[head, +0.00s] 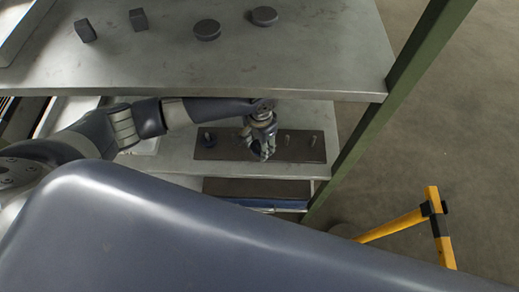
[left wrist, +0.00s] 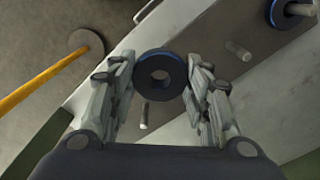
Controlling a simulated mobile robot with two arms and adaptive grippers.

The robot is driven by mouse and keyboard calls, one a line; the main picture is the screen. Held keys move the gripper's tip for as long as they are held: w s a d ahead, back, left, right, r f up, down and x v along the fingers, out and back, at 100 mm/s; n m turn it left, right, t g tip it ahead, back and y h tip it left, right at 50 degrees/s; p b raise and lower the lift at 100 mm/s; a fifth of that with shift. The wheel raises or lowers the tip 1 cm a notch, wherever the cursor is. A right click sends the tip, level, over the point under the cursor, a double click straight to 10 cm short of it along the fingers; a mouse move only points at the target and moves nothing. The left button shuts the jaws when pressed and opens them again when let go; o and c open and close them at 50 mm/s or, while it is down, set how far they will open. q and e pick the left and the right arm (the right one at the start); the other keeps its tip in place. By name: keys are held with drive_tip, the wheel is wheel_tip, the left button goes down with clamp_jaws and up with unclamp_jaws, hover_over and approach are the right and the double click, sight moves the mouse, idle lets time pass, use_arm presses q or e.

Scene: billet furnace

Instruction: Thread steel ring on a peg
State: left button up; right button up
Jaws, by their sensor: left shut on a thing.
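My left gripper (head: 262,154) is over the middle of a dark board (head: 232,153) with upright metal pegs. In the left wrist view it is shut on a dark steel ring (left wrist: 160,93) with a blue edge, held between both fingers with its hole facing the camera. One peg (left wrist: 145,115) shows just below the held ring, and another peg (left wrist: 238,50) stands bare to its upper right. A second ring (left wrist: 289,20) sits around a peg at the upper right; in the head view it is at the board's left end (head: 207,141). My right gripper is out of view.
An upper grey shelf (head: 290,60) holds dark blocks (head: 139,19) and dark discs (head: 207,30). A green post (head: 375,125) stands right of the board. A yellow barrier (head: 395,224) stands on the floor at the right.

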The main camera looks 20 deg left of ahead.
use_arm(q)
drive_tip(key=shift+w+a+f+b, duration=0.1)
drive_tip(key=shift+w+a+b, duration=0.15)
drive_tip(key=shift+w+b, duration=0.55)
drive_tip(key=shift+w+a+f+b, duration=0.1)
drive_tip(key=shift+w+a+b, duration=0.1)
drive_tip(key=shift+w+b, duration=0.55)
drive_tip(key=shift+w+a+r+b, duration=0.1)
drive_tip(key=shift+w+a+b, duration=0.15)
drive_tip(key=shift+w+b, duration=0.5)
drive_tip(key=shift+w+a+f+b, duration=0.1)
drive_tip(key=shift+w+a+b, duration=0.1)
drive_tip(key=shift+w+b, duration=0.5)
drive_tip(key=shift+f, duration=0.95)
drive_tip(key=shift+w+f, duration=0.1)
drive_tip(key=shift+f, duration=0.1)
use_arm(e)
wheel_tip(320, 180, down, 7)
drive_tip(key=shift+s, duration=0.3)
use_arm(q)
drive_tip(key=shift+b, duration=0.3)
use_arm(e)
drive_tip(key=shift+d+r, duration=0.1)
use_arm(q)
drive_tip(key=o, duration=1.4)
drive_tip(key=shift+o, duration=0.2)
drive_tip(key=shift+f, duration=0.1)
